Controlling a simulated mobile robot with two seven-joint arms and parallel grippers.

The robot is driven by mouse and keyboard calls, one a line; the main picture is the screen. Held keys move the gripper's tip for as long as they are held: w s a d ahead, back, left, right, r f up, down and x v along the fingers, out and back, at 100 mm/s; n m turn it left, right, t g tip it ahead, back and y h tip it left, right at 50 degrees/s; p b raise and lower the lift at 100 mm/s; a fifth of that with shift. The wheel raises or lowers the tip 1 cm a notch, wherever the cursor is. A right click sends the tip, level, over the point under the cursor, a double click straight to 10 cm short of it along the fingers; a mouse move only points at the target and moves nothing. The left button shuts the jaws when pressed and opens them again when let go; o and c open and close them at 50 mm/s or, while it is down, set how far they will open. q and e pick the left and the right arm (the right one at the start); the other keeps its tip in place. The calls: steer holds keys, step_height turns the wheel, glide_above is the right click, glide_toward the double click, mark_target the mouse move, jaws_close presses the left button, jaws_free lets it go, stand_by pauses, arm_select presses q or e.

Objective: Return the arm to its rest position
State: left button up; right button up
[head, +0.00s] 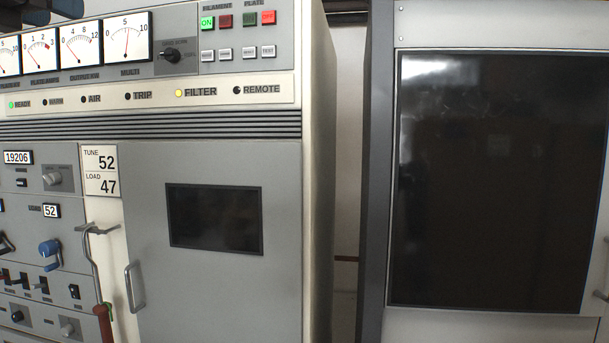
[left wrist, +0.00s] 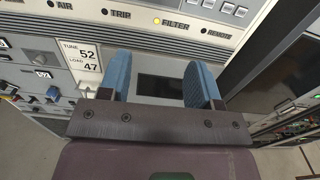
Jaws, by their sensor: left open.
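My left gripper (left wrist: 158,72) shows in the left wrist view, with two blue-padded fingers spread apart on a dark bracket. Nothing is between the fingers. They point toward the grey transmitter cabinet (left wrist: 255,33), and the cabinet's small dark window (left wrist: 165,87) shows behind the gap. I cannot tell the exact distance to the cabinet. In the head view I make out no gripper clearly, and my right gripper is in neither view.
In the head view the transmitter cabinet (head: 150,220) has meters, lit buttons, a door handle (head: 132,287) and a hooked rod with a red grip (head: 103,322). Blue and black knobs (head: 50,250) stick out at left. A second cabinet with a dark panel (head: 490,180) stands right, across a narrow gap.

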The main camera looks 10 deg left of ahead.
arm_select(q)
steer(key=s+d+f+m+g+h, duration=0.1)
steer(key=d+m+g+h, duration=0.7)
steer(key=d+h, duration=0.8)
steer(key=w+a+f+n+t, duration=0.2)
steer(key=w+f+n+t, duration=0.3)
steer(key=f+n, duration=0.35)
steer(key=w+a+f+n+t, duration=0.35)
steer(key=w+f+n, duration=0.3)
steer(key=f, duration=0.35)
step_height(320, 180, down, 25)
steer(key=w+a+n+t+y, duration=0.2)
steer(key=n+t+y, duration=0.1)
steer(key=n+y, duration=1.1)
steer(key=s+d+f+n+g+y, duration=0.15)
steer(key=s+f+n, duration=0.35)
steer(key=f, duration=0.7)
steer(key=s+f+n+g, duration=0.3)
steer(key=s+f+n, duration=0.15)
steer(key=f, duration=0.75)
steer(key=s+d+f+n+g+y, duration=0.1)
steer(key=s+f+n+g, duration=0.4)
steer(key=s+f, duration=1.3)
steer(key=s+g, duration=0.1)
steer(key=s, duration=0.3)
steer(key=shift+s+d+y, duration=0.2)
steer(key=shift+y, duration=0.15)
